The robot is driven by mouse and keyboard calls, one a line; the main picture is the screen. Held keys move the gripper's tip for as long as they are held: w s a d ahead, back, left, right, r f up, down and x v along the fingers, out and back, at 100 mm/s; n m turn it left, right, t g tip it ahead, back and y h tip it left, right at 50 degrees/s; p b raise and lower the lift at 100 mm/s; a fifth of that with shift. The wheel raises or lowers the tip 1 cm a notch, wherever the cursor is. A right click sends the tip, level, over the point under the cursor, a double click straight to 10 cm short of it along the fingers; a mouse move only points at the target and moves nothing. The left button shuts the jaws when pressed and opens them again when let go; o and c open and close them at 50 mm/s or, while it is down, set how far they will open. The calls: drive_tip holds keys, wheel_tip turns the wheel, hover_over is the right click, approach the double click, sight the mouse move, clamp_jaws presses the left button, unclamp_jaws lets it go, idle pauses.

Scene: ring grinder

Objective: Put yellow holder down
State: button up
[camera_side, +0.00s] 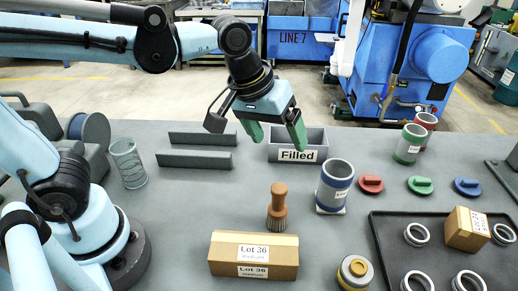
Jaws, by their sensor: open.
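A blue-banded holder (334,187), a wooden-handled brush (277,208) and a Lot 36 box (253,266) stand near the yellow holder. Green (410,145) and red (426,124) holders are behind. A dark tray (392,240) with rings and a small box lies right.

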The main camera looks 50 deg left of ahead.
drive_tip(key=s+a+f+m+t, duration=0.1)
drive_tip(key=s+a, duration=0.1)
drive_tip(key=a, duration=0.3)
drive_tip(key=s+a+f+m+t+y, duration=0.1)
drive_tip(key=s+a+f+m+t, duration=0.1)
drive_tip(key=a, duration=0.3)
drive_tip(key=shift+s+a, duration=0.2)
drive_tip(key=shift+s, duration=0.05)
